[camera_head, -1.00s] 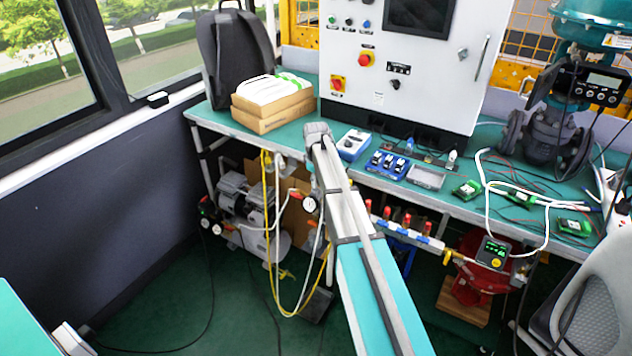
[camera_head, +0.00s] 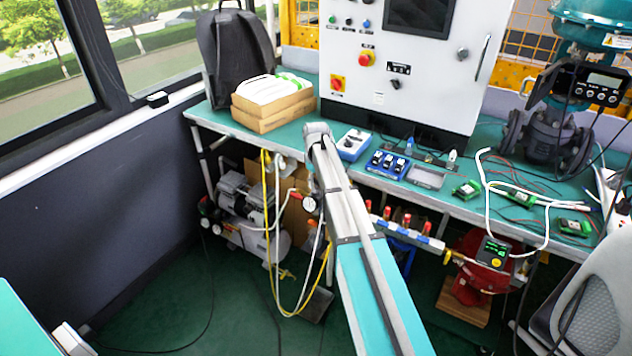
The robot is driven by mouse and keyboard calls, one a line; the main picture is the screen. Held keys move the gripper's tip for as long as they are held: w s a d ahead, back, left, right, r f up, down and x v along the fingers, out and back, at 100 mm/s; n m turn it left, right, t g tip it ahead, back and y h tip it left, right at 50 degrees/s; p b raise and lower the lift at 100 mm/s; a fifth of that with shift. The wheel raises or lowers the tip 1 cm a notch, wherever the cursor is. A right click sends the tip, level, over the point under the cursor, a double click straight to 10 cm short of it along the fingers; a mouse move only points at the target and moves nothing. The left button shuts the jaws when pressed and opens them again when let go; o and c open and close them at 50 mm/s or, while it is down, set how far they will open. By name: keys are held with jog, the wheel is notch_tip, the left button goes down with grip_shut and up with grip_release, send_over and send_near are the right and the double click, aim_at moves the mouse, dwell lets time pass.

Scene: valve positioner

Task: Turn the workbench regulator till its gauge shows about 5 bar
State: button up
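A small round gauge with a white face (camera_head: 309,204) shows under the front edge of the workbench (camera_head: 235,128), just left of my arm. It is too small for me to read its needle. The regulator body and knob beside it cannot be made out clearly and are partly hidden by my arm. My arm reaches from the bottom of the picture up to the bench edge, its far joint above the gauge. My gripper is not visible; the end of the arm beyond that joint is hidden.
Yellow and white hoses (camera_head: 267,215) hang left of the gauge, by a compressor (camera_head: 240,195). A manifold with red valves (camera_head: 405,222) and a red device (camera_head: 485,265) stand to the right. A chair (camera_head: 590,300) is at far right. The green floor at left is mostly clear.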

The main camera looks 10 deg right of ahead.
aim_at(316, 179)
jog(key=shift+n, duration=0.4)
jog(key=n, duration=0.7)
jog(key=shift+n, duration=0.4)
jog(key=shift+r+n, duration=0.15)
jog(key=shift+n, duration=0.15)
notch_tip(316, 179, up, 14)
jog(key=p, duration=1.4)
jog(key=s+a+f+m+b, duration=0.1)
jog(key=s+f+m+b, duration=0.2)
jog(key=f+b, duration=0.9)
jog(key=s+a+f+m+b, duration=0.1)
jog(key=s+f+m+b, duration=0.2)
jog(key=s+f+b, duration=0.7)
jog(key=s+a+f+m+b, duration=0.1)
jog(key=s+f+m+b, duration=0.2)
jog(key=f+b, duration=1.1)
jog(key=s+f, duration=0.1)
jog(key=s, duration=0.2)
jog(key=shift+s+a+m+b, duration=0.25)
jog(key=shift+a+m+b, duration=0.1)
jog(key=shift+a+m, duration=0.05)
dwell(0.3)
